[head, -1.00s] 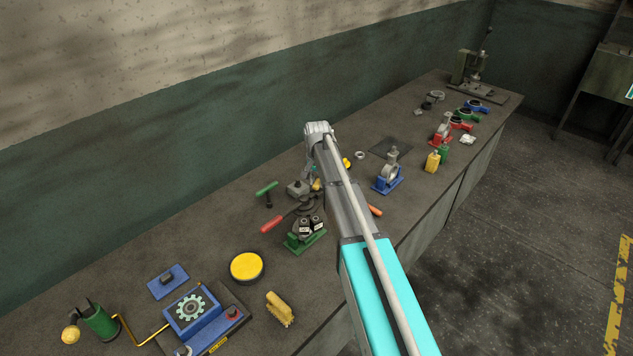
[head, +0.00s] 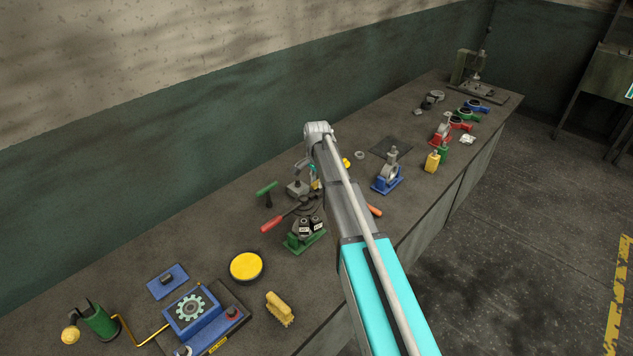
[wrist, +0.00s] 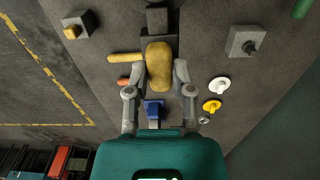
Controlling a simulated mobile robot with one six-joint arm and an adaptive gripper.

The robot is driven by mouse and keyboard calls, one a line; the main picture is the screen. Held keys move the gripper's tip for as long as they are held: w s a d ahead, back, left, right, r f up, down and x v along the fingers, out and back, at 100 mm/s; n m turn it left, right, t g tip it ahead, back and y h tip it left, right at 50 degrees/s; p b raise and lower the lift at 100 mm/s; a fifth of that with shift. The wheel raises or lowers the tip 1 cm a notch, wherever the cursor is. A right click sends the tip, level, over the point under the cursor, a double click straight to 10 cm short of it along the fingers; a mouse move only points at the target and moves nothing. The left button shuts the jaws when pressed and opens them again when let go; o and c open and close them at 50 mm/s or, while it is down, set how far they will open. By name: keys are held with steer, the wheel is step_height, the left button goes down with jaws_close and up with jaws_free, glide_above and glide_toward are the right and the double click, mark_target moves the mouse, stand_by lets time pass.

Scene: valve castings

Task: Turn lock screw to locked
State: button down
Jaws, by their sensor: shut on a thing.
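My gripper (wrist: 160,78) is shut on a tan-yellow rounded handle (wrist: 160,66) in the wrist view, one finger on each side. A dark block (wrist: 157,20) and dark surface lie just beyond the handle. I cannot tell whether the handle belongs to a tool or to the lock screw. No lock marking is readable. In the head view my arm hides most of the gripper and what it holds. A green-based fixture (head: 304,240) with two dark posts stands left of my arm.
A grey block with a dark knob (head: 298,188), green T-handle (head: 266,190) and red handle (head: 271,224) are near my arm. A blue clamp stand (head: 387,183) is to its right. A yellow-topped tin (head: 246,266) and brush (head: 280,309) lie nearer. Bench between is partly clear.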

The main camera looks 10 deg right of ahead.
steer(key=shift+s, duration=0.1)
steer(key=c, duration=0.5)
jaws_free()
steer(key=shift+s+r, duration=0.1)
steer(key=shift+r, duration=0.05)
